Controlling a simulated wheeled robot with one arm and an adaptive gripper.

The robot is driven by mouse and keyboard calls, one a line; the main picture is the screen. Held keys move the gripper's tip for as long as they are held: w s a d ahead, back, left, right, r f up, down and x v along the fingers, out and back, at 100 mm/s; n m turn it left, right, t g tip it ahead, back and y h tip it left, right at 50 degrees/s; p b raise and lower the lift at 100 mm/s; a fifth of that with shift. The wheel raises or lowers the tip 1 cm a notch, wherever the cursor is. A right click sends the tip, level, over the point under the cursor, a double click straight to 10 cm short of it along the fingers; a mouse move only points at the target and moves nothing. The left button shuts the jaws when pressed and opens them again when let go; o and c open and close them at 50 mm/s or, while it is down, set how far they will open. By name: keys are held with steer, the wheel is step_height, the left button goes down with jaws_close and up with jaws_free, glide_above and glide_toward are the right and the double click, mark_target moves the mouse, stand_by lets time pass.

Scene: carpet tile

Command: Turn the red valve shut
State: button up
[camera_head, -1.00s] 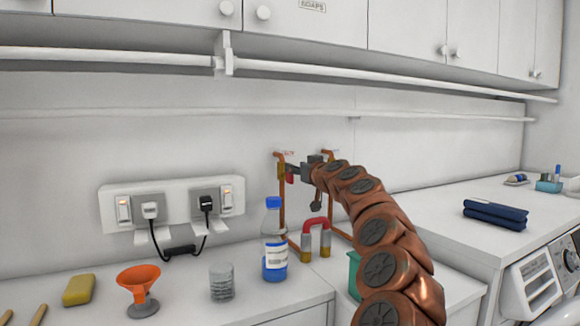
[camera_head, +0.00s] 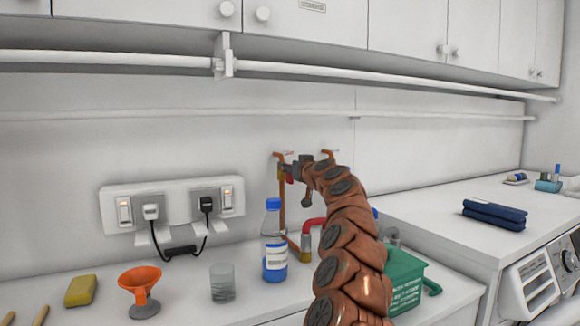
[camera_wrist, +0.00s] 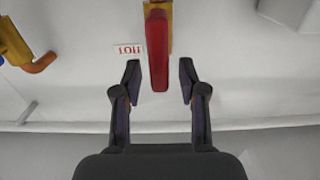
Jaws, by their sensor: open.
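The red valve handle (camera_wrist: 157,48) is a long flat lever on a brass body in the wrist view, beside an upside-down HOT label (camera_wrist: 128,50). In the head view only a small part of the red valve (camera_head: 290,179) shows on the left copper pipe; my gripper hides some of it. My gripper (camera_wrist: 159,76) is open, with one finger on each side of the handle's free end. Gaps show between the fingers and the handle. In the head view my gripper (camera_head: 297,168) is at the valve, side-on.
A second brass fitting (camera_wrist: 12,42) with a copper pipe is at the wrist view's upper left.

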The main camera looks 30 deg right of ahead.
stand_by(0.3)
jaws_close()
stand_by(0.3)
